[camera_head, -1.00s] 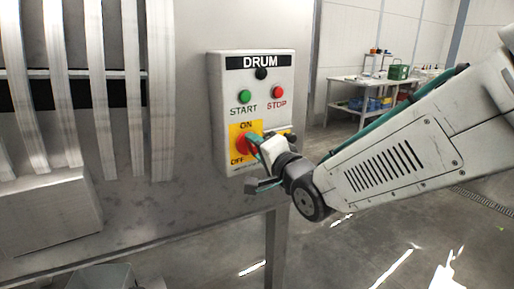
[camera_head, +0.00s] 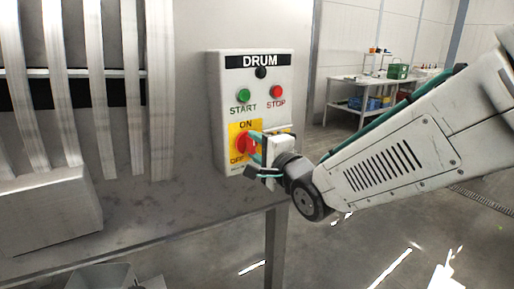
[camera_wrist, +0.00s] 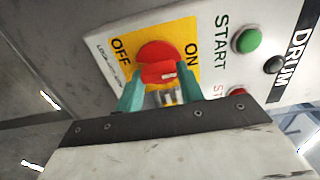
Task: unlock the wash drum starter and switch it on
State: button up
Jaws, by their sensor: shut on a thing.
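The grey DRUM starter box (camera_head: 228,70) is on the metal wall, with a green START button (camera_head: 243,96) and a red STOP button (camera_head: 278,92). Low on it is a yellow ON/OFF plate (camera_head: 236,128) with a red rotary knob (camera_head: 241,147). My gripper (camera_head: 254,152) is at this knob, one teal finger above and one below. In the wrist view, my gripper (camera_wrist: 163,76) is shut on the red knob (camera_wrist: 155,52). A small metallic piece (camera_wrist: 170,98) shows between the fingers; I cannot tell what it is. The knob's exact angle is unclear.
A black round fitting (camera_head: 261,73) sits above the buttons. Pale hanging strips (camera_head: 95,80) and a metal ledge (camera_head: 140,205) are at left. A workbench (camera_head: 345,80) with a green box (camera_head: 398,72) stands far back. The floor at right is open.

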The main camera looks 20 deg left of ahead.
jog(key=o, duration=1)
jog(key=shift+s+d, duration=0.1)
jog(key=v, duration=0.7)
jog(key=shift+s+d, duration=0.2)
